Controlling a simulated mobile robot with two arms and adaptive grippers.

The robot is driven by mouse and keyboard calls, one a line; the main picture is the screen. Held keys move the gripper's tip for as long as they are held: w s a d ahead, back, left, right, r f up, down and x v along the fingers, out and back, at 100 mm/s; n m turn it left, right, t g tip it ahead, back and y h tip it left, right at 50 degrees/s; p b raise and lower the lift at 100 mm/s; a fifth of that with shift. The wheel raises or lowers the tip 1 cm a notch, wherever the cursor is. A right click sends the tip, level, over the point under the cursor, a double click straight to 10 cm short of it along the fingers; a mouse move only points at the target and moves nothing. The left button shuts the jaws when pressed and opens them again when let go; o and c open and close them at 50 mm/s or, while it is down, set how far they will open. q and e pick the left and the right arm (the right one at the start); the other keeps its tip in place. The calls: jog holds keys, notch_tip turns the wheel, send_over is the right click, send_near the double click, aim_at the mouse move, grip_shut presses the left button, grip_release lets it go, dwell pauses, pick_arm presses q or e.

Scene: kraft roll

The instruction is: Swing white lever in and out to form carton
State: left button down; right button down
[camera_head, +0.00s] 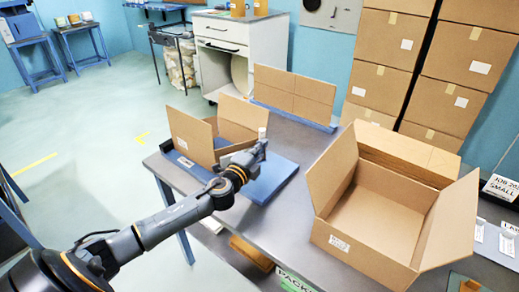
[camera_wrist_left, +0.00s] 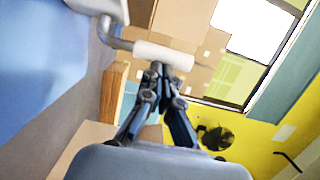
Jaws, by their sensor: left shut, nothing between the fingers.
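A small brown carton (camera_head: 192,137) stands with raised flaps on a blue base (camera_head: 275,180) on the grey table. My left gripper (camera_head: 262,145) is at the carton's right front, above the blue base. In the left wrist view, the white lever (camera_wrist_left: 163,56) is a white cylindrical grip on a bent grey bar (camera_wrist_left: 118,42). My left gripper (camera_wrist_left: 157,72) is shut and empty, with its fingertips right at the white grip; I cannot tell whether they touch it. In the head view a small white end (camera_head: 262,132) shows just beyond the fingertips. My right gripper is not in view.
A large open carton (camera_head: 385,205) stands on the table to the right. A flat brown carton (camera_head: 294,92) stands upright at the back edge. Stacked boxes (camera_head: 384,50) line the wall. The grey tabletop (camera_head: 285,225) is clear between the blue base and the large carton.

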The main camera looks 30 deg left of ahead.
pick_arm(q)
jog(key=w+n+y, duration=0.1)
jog(key=w+a+n+g+y, duration=0.1)
jog(key=y, duration=0.1)
jog(key=w+a+n+y+b, duration=0.1)
jog(key=y, duration=0.1)
jog(key=shift+w+a+f+n, duration=0.15)
jog(key=shift+n, duration=0.15)
jog(key=n+g+y, duration=0.1)
jog(key=a+g+y+b, duration=0.1)
jog(key=y, duration=0.1)
jog(key=shift+w+n, duration=0.4)
jog(key=shift+a+y, duration=0.2)
jog(key=shift+y, duration=0.1)
jog(key=shift+a, duration=0.1)
